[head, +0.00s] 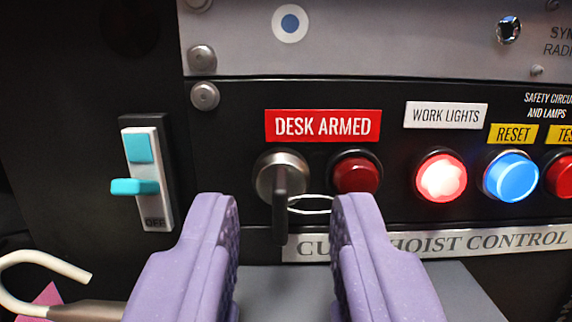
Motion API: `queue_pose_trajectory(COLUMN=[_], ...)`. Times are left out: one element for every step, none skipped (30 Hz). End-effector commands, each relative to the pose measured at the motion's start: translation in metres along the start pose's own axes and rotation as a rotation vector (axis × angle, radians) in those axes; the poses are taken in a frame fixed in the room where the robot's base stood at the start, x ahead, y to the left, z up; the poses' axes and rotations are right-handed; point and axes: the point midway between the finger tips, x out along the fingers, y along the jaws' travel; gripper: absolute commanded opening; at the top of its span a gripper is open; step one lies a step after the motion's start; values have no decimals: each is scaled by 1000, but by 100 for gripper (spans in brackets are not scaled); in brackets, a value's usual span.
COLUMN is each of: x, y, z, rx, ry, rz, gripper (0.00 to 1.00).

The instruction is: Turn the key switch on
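The key switch (268,175) is a round metal lock under the red DESK ARMED label (323,126). A dark key (280,205) stands out of it, its flat bow upright and hanging downward. A thin pale ring (310,205) hangs beside the key to the right. My gripper (286,205) has two purple fingers, open, one on each side of the key and apart from it. The left fingertip is below and left of the lock, the right one below the red lamp.
A dark red lamp (355,175) sits right of the key switch. Further right are a lit red WORK LIGHTS button (441,178) and a blue RESET button (510,176). A teal toggle (135,187) marked OFF is at left. A pale hook (45,262) shows lower left.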

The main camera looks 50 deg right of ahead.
Motion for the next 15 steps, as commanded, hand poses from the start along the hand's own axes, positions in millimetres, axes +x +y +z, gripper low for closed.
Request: queue_pose_trajectory(x=[6, 10, 13, 15, 16, 17, 18, 18, 18, 18, 18, 18, 18, 18, 18], y=[0, 0, 0, 0, -1, -1, -1, -1, -1, -1, -1, -1, -1, -1, -1], z=[2, 1, 1, 1, 0, 0, 0, 0, 0, 0, 0, 0, 0, 0, 0], rx=[0, 0, -1, 0, 0, 0, 0, 0, 0, 0, 0, 0, 0, 0, 0], ry=[0, 0, 0, 0, 0, -1, -1, -1, -1, -1, -1, -1, -1, -1, -1], rz=[-1, -1, -1, -1, -2, -2, -3, -3, -3, -3, -3, -3, -3, -3, -3], gripper=[32, 32, 32, 32, 32, 32, 32, 32, 32, 32, 32, 32, 29, 22, 13])
